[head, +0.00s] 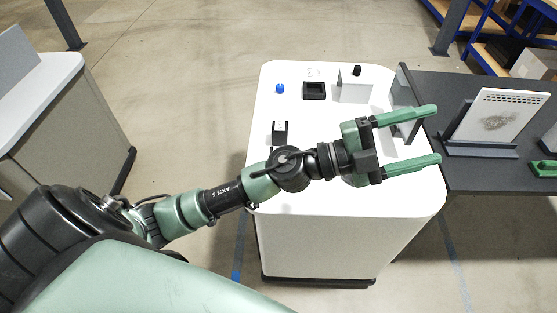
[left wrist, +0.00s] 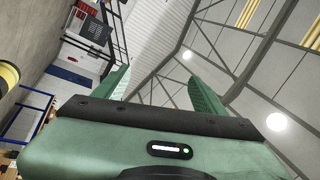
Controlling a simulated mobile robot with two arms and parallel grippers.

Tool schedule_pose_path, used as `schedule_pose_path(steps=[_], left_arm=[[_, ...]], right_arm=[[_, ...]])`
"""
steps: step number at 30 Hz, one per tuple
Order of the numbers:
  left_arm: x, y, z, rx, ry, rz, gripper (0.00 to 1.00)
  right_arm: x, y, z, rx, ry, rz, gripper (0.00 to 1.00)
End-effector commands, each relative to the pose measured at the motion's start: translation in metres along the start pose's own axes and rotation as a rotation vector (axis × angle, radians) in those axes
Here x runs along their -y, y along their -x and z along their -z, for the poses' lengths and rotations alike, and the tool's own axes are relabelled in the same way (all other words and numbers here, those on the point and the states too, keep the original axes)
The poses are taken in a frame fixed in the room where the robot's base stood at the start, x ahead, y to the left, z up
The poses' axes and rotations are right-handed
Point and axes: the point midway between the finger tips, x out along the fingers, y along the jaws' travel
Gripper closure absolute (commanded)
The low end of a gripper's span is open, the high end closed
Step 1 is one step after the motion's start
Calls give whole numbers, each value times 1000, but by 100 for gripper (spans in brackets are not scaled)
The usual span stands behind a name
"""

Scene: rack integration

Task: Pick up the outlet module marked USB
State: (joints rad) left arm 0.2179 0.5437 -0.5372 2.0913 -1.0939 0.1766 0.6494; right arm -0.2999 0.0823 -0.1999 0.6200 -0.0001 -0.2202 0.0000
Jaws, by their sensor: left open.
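No marking reading USB is legible in either view, so I cannot tell which thing is the outlet module. My left gripper (head: 436,135) is over the right side of the white table (head: 300,199), its two green fingers wide apart and pointing right, with nothing between them. In the left wrist view, the same gripper (left wrist: 160,74) shows its fingers apart against the ceiling, with no table item visible. My right gripper is in neither view.
On the white table are a small blue item (head: 280,89), a black open box (head: 314,91), a black holder (head: 280,132) and a white block (head: 354,91). A grey panel (head: 407,127) stands near the gripper. A perforated white panel (head: 497,116) stands on the dark table (head: 475,178).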

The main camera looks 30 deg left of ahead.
Motion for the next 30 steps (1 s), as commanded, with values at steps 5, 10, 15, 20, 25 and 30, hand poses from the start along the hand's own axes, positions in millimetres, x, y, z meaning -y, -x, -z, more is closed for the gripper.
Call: schedule_pose_path(steps=[5,10,15,20,25,30], left_arm=[[-91,28,-11,-241,-295,-622,29],[-114,129,-113,-104,-459,-1265,29],[-60,224,-191,211,-492,-1687,29],[-23,267,-214,393,-477,-1845,29],[-27,280,-224,428,-469,-1875,29],[-41,286,-234,424,-470,-1874,29]], right_arm=[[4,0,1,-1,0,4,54],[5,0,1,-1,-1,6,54],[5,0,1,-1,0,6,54],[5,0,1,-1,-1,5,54],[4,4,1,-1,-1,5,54],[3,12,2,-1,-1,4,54]])
